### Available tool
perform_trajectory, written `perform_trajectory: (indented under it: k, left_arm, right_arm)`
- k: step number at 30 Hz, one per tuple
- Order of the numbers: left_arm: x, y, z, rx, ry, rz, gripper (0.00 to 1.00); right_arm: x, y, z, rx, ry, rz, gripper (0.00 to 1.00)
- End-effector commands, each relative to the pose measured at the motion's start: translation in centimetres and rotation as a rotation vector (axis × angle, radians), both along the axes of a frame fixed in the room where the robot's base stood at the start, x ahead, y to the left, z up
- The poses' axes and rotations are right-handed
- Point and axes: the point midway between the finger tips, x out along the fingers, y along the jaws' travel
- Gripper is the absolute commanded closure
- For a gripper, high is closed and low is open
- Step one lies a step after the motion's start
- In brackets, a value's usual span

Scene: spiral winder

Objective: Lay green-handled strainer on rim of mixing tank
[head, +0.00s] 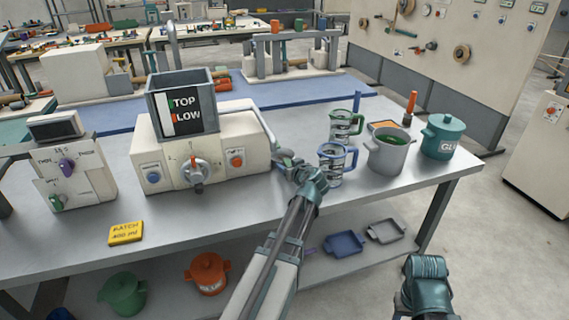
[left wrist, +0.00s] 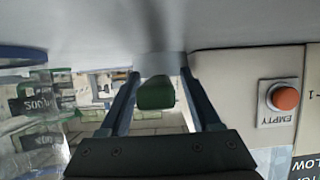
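My left gripper (head: 288,160) is low over the table, just right of the cream machine. In the left wrist view its two fingers (left wrist: 158,100) stand apart, one on each side of a green block-like piece (left wrist: 155,93), which looks like the strainer's handle. Gaps show between it and both fingers. The rest of the strainer is hidden. A grey pot (head: 390,152) with green contents stands at the right; I cannot tell whether it or the open grey hopper (head: 180,98) on the machine is the mixing tank. My right arm shows at lower right, its fingers out of sight.
Two measuring jugs, one blue-handled (head: 334,165) and one green-handled (head: 345,125), stand right of my left gripper. A lidded teal pot (head: 442,137) is at the table's right end. The cream machine (head: 212,150) is close on the left. The front table strip is mostly clear.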

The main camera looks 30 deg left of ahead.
Motion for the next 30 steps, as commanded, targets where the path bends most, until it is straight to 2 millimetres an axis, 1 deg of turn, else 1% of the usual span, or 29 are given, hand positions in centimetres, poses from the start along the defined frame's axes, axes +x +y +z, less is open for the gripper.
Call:
perform_trajectory:
  k: [1, 10, 23, 30]
  left_arm:
    - [0.00, -0.02, 0.02, 0.000, 0.000, 0.000, 0.46]
    - [-0.01, -0.04, 0.02, 0.000, 0.000, 0.000, 1.00]
    - [0.00, -0.05, 0.07, 0.000, 0.000, 0.000, 1.00]
    - [0.01, -0.04, 0.72, 0.000, 0.000, 0.000, 1.00]
  right_arm:
    - [0.00, 0.00, 0.01, 0.000, 0.000, 0.000, 0.50]
    - [0.00, 0.00, 0.01, 0.000, 0.000, 0.000, 0.50]
    - [0.00, 0.00, 0.06, 0.000, 0.000, 0.000, 0.50]
    - [0.00, 0.00, 0.71, 0.000, 0.000, 0.000, 0.50]
